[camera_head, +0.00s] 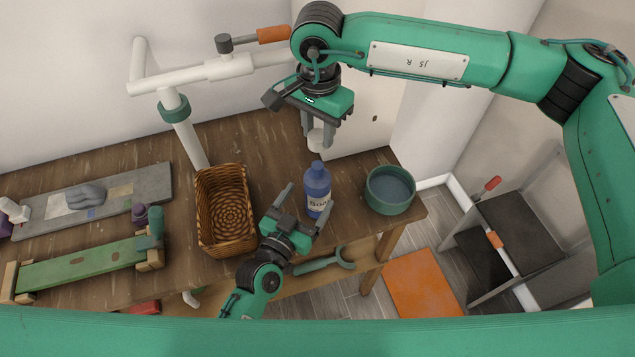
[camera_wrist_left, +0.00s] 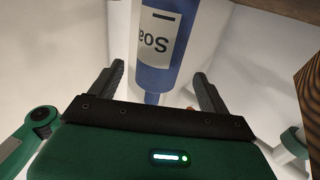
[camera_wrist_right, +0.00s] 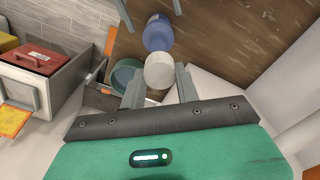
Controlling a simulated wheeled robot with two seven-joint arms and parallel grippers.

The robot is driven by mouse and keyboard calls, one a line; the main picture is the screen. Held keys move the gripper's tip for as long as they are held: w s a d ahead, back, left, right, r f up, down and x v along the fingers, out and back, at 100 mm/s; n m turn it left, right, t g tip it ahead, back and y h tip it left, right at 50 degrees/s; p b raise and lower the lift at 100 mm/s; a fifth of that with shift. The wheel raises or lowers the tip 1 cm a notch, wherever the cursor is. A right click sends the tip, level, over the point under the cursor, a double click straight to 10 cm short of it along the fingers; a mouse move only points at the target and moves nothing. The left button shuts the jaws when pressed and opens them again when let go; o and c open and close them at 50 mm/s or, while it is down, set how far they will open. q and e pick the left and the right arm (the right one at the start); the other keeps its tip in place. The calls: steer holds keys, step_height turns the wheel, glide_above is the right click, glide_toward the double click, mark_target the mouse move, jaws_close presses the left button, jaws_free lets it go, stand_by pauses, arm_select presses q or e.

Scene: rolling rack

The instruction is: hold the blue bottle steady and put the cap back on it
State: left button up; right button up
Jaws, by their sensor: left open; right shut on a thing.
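The blue bottle (camera_head: 318,190) with a white soap label stands upright on the wooden table; it also shows in the left wrist view (camera_wrist_left: 157,70) and right wrist view (camera_wrist_right: 158,33). My left gripper (camera_head: 305,205) is open, with its fingers on either side of the bottle; in the left wrist view a gap shows between bottle and fingers. My right gripper (camera_head: 317,138) is shut on the white cap (camera_head: 316,140) and holds it above the bottle's top. The cap also shows between the fingers in the right wrist view (camera_wrist_right: 159,70). The bottle's mouth is partly hidden there.
A wicker basket (camera_head: 248,190) stands left of the bottle and a teal round bowl (camera_head: 389,208) right of it. A white pipe stand (camera_head: 185,135) is behind the basket. A green bench-like object (camera_head: 80,264) and a grey board (camera_head: 150,187) lie at the left.

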arm_select(q)
steer(key=shift+s+r, duration=0.15)
steer(key=shift+s, duration=0.15)
arm_select(e)
steer(key=shift+s+r, duration=0.2)
steer(key=shift+s, duration=0.15)
arm_select(q)
steer(key=shift+w+d, duration=0.1)
steer(key=shift+w, duration=0.2)
arm_select(e)
steer(key=shift+w, duration=0.1)
arm_select(q)
steer(key=x, duration=0.7)
steer(key=shift+w, duration=0.1)
arm_select(e)
steer(key=shift+f, duration=0.1)
arm_select(q)
steer(key=shift+c, duration=0.4)
steer(key=c, duration=1.4)
arm_select(e)
glide_above(318, 164)
steer(key=shift+f, duration=2.45)
steer(key=shift+f, duration=0.9)
